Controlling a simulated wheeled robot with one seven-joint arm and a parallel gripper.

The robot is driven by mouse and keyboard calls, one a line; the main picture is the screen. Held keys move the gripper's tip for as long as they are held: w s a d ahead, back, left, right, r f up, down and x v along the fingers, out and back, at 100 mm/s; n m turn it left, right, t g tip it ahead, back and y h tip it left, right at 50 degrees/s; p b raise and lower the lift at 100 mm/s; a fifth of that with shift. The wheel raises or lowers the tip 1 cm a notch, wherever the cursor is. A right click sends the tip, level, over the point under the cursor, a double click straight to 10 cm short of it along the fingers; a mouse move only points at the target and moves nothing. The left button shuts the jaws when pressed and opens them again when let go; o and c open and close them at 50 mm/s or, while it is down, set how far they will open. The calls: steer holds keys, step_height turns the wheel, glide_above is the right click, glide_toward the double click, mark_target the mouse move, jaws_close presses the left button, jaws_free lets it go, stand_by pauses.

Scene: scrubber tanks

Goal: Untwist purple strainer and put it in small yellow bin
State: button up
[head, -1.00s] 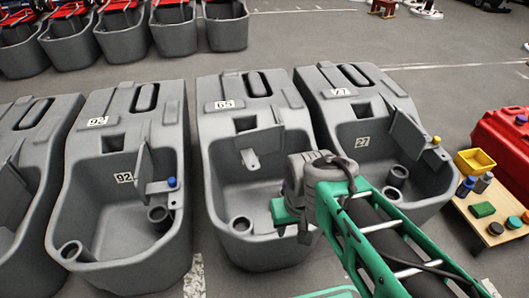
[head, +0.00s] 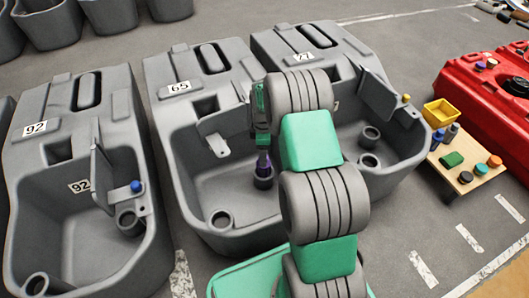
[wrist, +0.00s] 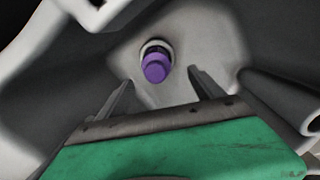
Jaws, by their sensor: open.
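The purple strainer (head: 264,164) stands in a round grey socket inside the tank labelled 65 (head: 180,87). In the wrist view the strainer (wrist: 156,68) shows end-on, with a pale ring behind it. My gripper (head: 262,148) is inside that tank, close above the strainer and pointing down at it. In the wrist view my gripper (wrist: 160,76) is open, one finger on each side of the strainer, with gaps between. Whether the fingertips reach past its near end is unclear. The small yellow bin (head: 441,113) stands on a low wooden table (head: 465,180) at the right.
The tank's folded flap (head: 217,145) and inner walls are near my gripper. Tank 92 (head: 85,245) is at the left and tank 27 (head: 375,150) at the right. Bottles and coloured caps share the wooden table beside the bin. A red tank (head: 480,75) stands behind it.

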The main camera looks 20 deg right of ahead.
steer(key=f, duration=0.2)
steer(key=d, duration=0.1)
steer(key=shift+w+f+n, duration=0.25)
steer(key=shift+f+n, duration=0.15)
step_height(320, 180, down, 7)
steer(key=b, duration=0.3)
steer(key=shift+a+f+b, duration=0.1)
steer(key=shift+b, duration=0.3)
steer(key=shift+c, duration=0.3)
steer(key=c, duration=1.6)
steer(key=shift+n, duration=1.8)
steer(key=shift+n+p, duration=0.3)
steer(key=shift+n, duration=0.9)
